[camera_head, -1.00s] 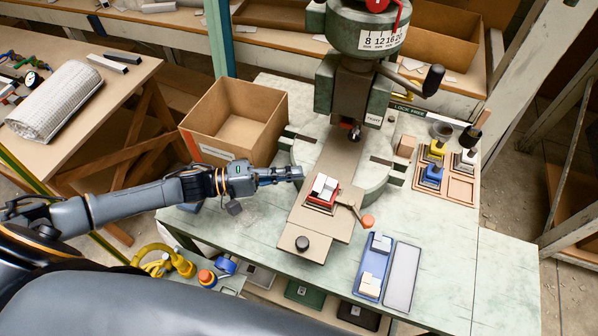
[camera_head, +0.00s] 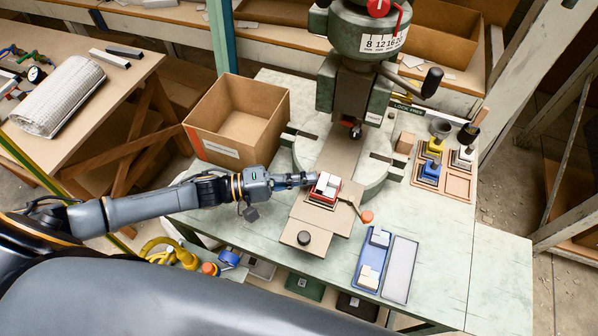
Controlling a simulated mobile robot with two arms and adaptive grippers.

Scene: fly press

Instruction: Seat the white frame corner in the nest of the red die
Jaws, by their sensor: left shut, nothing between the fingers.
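The red die (camera_head: 322,203) sits on the press slide, below the press ram. The white frame corner (camera_head: 327,184) lies on top of the red die, inside its outline from this view. I cannot tell whether it is fully down in the nest. My left gripper (camera_head: 312,179) is shut and empty, with its tips right at the left edge of the white corner; I cannot tell whether they touch it. My right gripper is not in view.
The green press (camera_head: 367,30) stands behind the die. An open cardboard box (camera_head: 242,113) is at the left. A blue tray (camera_head: 371,262) with white pieces and an empty grey tray (camera_head: 400,270) lie front right. Blue and yellow dies stand at the right.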

